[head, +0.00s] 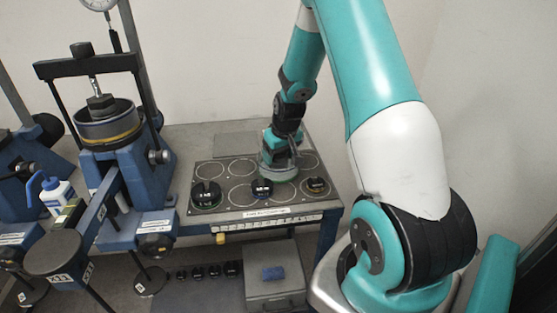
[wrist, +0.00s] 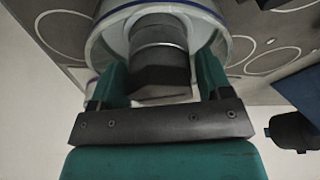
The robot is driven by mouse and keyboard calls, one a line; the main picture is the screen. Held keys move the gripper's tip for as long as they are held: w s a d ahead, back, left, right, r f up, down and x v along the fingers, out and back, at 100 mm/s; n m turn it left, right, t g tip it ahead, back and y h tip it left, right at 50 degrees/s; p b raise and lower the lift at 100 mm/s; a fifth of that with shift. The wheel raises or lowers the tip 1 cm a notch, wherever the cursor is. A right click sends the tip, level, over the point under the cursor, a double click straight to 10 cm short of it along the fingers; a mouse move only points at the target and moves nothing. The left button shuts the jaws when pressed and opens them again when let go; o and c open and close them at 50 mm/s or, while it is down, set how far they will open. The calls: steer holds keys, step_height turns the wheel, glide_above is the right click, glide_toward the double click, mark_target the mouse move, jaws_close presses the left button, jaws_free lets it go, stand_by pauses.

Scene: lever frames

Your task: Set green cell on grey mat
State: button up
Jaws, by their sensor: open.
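The grey mat (head: 234,146) lies flat and bare at the back of the table in the head view. A dark cell (head: 206,193) with a faint green band stands at the front left of the ringed plate. Whether the fingers touch the knob is unclear.
Several printed rings (head: 243,167) are empty. A blue press (head: 115,150) stands left of the table. A grey box (head: 274,291) is below.

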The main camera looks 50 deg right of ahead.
steer(key=shift+x, duration=0.95)
steer(key=shift+c, duration=0.5)
steer(key=c, duration=1.1)
steer(key=shift+r, duration=0.1)
jaws_close()
steer(key=shift+r, duration=0.1)
